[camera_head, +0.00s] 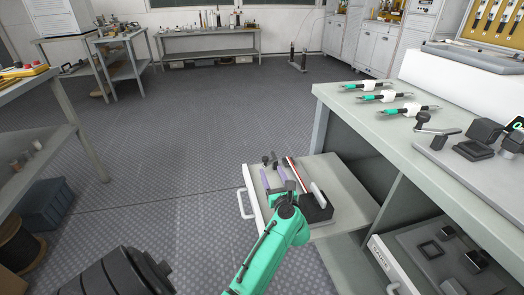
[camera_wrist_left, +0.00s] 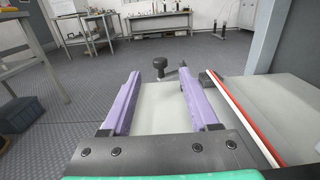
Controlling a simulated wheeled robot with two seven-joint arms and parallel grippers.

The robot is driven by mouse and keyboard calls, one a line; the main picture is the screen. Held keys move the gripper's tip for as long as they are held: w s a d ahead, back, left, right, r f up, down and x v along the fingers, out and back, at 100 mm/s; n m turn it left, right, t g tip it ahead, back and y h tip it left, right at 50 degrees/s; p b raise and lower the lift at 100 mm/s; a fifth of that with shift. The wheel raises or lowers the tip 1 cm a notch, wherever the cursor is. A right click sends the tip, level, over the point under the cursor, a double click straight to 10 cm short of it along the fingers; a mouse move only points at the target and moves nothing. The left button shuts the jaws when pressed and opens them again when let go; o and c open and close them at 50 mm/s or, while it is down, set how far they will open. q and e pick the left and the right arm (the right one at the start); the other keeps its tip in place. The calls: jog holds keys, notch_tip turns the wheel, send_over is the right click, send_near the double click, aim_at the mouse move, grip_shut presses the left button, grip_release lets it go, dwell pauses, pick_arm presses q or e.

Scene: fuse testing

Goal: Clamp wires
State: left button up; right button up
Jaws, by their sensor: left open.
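My left gripper (camera_head: 273,171) is open over the pulled-out drawer (camera_head: 345,185). Its purple fingers stand apart in the left wrist view (camera_wrist_left: 157,82), with nothing held between them. A small black knob-shaped part (camera_wrist_left: 160,64) shows beyond the fingertips. A red-and-white strip (camera_wrist_left: 240,112) lies to the right of the fingers; it also shows in the head view (camera_head: 298,174). I cannot tell whether it is a wire. Three green-and-black wire-like pieces (camera_head: 378,97) on white holders lie on the bench top. My right gripper is not in view.
The grey bench (camera_head: 400,140) stands on the right, with a black lever clamp device (camera_head: 435,128) on top. A black block (camera_head: 316,208) is in the drawer beside my gripper. A lower drawer (camera_head: 395,265) is also pulled out.

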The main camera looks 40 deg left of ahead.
pick_arm(q)
jog(key=b+x, duration=0.1)
jog(key=x, duration=1)
jog(key=shift+w+a+f+b, duration=0.15)
jog(key=shift+a+f+b, duration=0.05)
jog(key=shift+a+b, duration=0.15)
jog(key=shift+w+a, duration=0.1)
jog(key=shift+a, duration=0.05)
grip_shut()
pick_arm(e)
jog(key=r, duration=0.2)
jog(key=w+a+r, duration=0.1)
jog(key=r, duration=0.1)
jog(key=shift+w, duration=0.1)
